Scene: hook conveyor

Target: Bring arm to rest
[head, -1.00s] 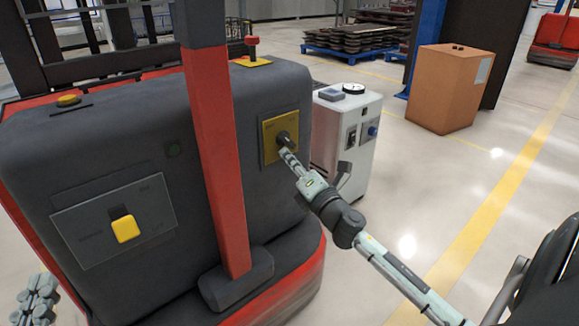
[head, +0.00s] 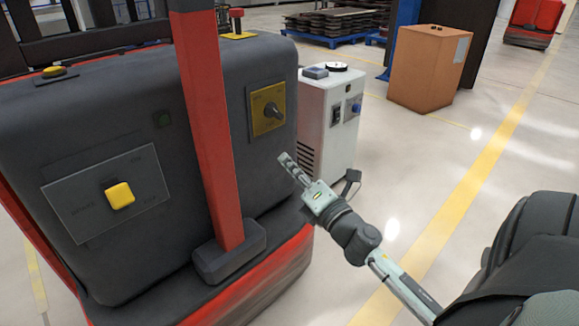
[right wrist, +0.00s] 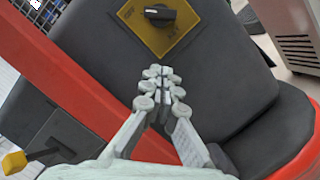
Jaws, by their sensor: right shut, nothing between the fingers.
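My right gripper (head: 289,164) is shut and empty in front of the dark grey machine body (head: 60,130). It is apart from the black rotary knob (head: 273,111) on its yellow plate (head: 260,95), below and to the right of it in the head view. In the right wrist view the gripper (right wrist: 160,75) points toward the machine, with the knob (right wrist: 160,14) beyond its fingertips. My left gripper is not in the head view.
A red post (head: 207,130) stands in front of the machine. A yellow switch (head: 119,195) sits on a grey panel at left. A white cabinet (head: 318,115) stands close behind my right gripper. A cardboard box (head: 430,68) is farther back. The floor at right is open.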

